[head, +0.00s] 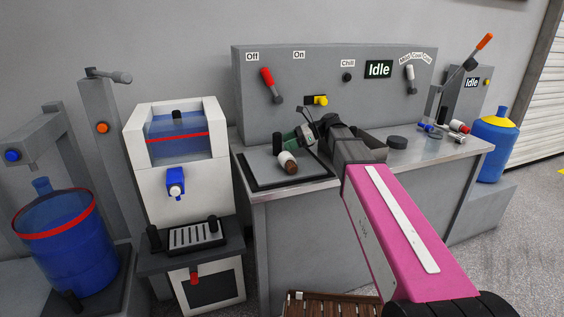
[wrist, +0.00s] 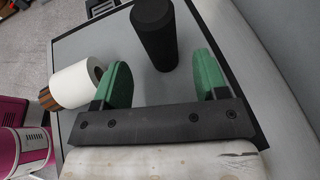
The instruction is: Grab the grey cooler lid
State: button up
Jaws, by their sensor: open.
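The grey cooler lid (head: 258,168) appears to be the flat grey panel with a dark edge on the left end of the counter. Its black upright handle (head: 277,143) stands near its far side. In the wrist view the lid (wrist: 221,33) lies beneath my gripper (wrist: 162,65), and the black handle (wrist: 154,28) shows beyond and between the green fingers. The fingers are open and hold nothing. In the head view my gripper (head: 303,137) is just right of the handle, partly hidden by my arm.
A control panel (head: 330,85) with levers stands behind. A white cooler (head: 155,190) is at left. A black puck (head: 397,142) sits farther right.

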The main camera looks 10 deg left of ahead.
aim_at(277, 145)
jog(key=x, duration=0.5)
jog(key=shift+w+r, duration=0.1)
jog(key=c, duration=1.2)
jog(key=shift+r, duration=0.15)
